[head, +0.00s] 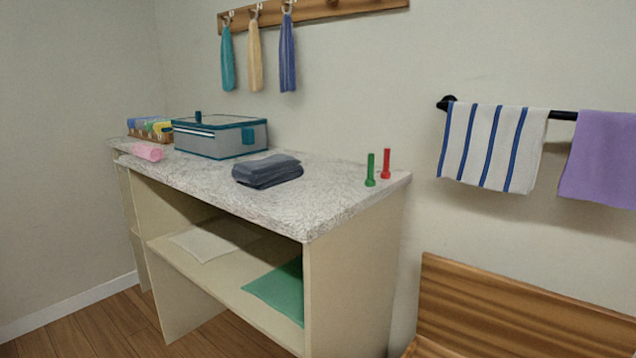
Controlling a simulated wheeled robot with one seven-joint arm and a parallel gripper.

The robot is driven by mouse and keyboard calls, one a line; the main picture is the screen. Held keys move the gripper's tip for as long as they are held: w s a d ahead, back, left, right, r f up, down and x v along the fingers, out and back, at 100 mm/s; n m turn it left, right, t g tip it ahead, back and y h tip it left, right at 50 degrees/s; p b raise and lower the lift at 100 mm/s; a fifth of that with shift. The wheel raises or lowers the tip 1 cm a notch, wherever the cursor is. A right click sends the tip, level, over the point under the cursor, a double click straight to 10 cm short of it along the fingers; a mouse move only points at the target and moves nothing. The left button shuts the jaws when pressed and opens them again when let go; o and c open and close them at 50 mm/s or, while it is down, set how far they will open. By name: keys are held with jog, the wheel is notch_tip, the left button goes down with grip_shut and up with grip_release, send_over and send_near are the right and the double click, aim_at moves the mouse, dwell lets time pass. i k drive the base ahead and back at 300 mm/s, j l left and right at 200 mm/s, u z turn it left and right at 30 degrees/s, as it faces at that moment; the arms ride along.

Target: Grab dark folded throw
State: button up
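The dark folded throw (268,170) lies on the speckled countertop (310,203), near the middle of its length. It is dark blue-grey, folded in layers, and fully visible with nothing on it. My gripper does not show in the head view.
A grey box with teal edges (220,137) stands behind the throw to the left. A pink rolled towel (147,152) and a basket (150,129) are farther left. Green (370,171) and red (386,164) upright pegs stand at right. A wooden bench (500,315) stands lower right.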

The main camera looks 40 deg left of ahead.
aim_at(276, 169)
jog(key=u, duration=1.8)
jog(key=i+j+z, duration=0.15)
jog(key=j, duration=0.2)
